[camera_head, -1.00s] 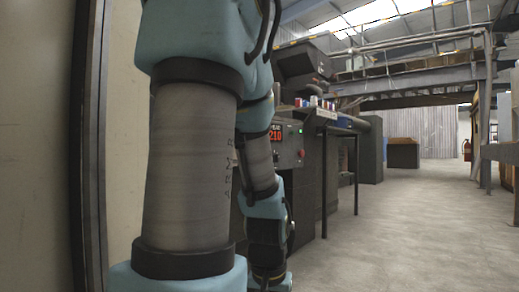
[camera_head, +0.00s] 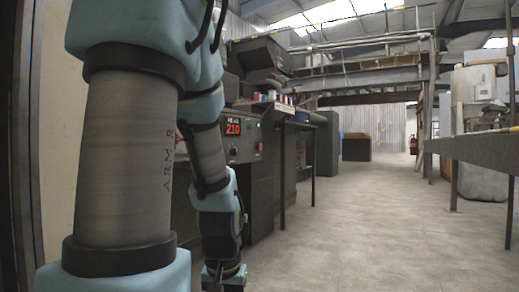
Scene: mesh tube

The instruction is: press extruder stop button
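The extruder's control panel (camera_head: 244,148) is on a dark machine just right of my arm. It has a lit orange-red display (camera_head: 233,127) reading 210. A small red button (camera_head: 260,147) shows near the panel's right edge; its label is too small to read. My arm fills the left of the view and hides the panel's left part. My wrist hangs down in front of the machine, below and left of the red button. My gripper is cut off by the bottom edge, so its fingers do not show.
A dark hopper (camera_head: 257,58) stands above the machine, with small colored containers (camera_head: 268,97) on a ledge. A thin-legged dark stand (camera_head: 297,124) is beside it. A wall or door edge is close on the left. A table (camera_head: 480,150) stands right. The concrete floor (camera_head: 345,225) between is clear.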

